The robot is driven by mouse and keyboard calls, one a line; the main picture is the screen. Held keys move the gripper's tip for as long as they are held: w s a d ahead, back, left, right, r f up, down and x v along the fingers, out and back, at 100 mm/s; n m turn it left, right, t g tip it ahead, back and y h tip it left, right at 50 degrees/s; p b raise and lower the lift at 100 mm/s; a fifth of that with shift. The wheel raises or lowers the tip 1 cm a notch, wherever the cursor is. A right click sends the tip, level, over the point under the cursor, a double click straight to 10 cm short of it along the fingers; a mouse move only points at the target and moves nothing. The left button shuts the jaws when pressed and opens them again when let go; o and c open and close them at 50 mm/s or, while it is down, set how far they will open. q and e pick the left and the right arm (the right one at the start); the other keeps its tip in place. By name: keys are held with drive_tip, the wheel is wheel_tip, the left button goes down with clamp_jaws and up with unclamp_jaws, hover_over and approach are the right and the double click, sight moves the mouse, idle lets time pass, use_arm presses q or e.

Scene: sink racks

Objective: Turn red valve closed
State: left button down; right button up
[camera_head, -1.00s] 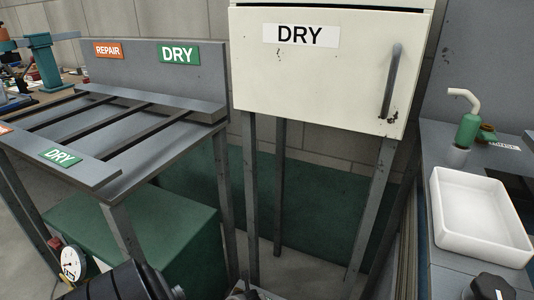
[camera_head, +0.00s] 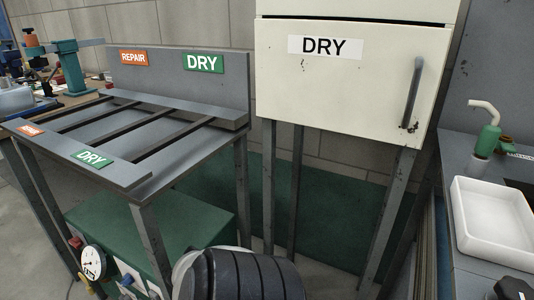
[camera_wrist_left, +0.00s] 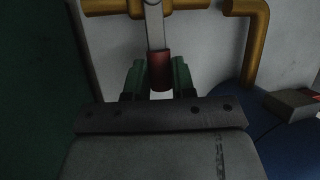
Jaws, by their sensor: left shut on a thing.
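In the left wrist view the red valve handle (camera_wrist_left: 160,70) is a red grip on the end of a grey metal lever. The lever runs up to a yellow pipe (camera_wrist_left: 105,7). My left gripper (camera_wrist_left: 159,86) has its green fingers on either side of the red grip and is shut on it. In the head view the valve and my left gripper do not show; a dark ribbed part of my arm fills the bottom middle. My right gripper is in neither view.
A green cabinet (camera_head: 150,222) with a round gauge (camera_head: 93,262) stands under the grey rack (camera_head: 165,190). A cream DRY cabinet (camera_head: 345,85) on legs is at the centre. A white basin (camera_head: 492,235) sits on the right counter. A second yellow pipe (camera_wrist_left: 254,45) bends down beside the valve.

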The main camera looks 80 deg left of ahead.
use_arm(q)
drive_tip(key=shift+s, duration=0.25)
idle(0.3)
drive_tip(key=c, duration=0.9)
unclamp_jaws()
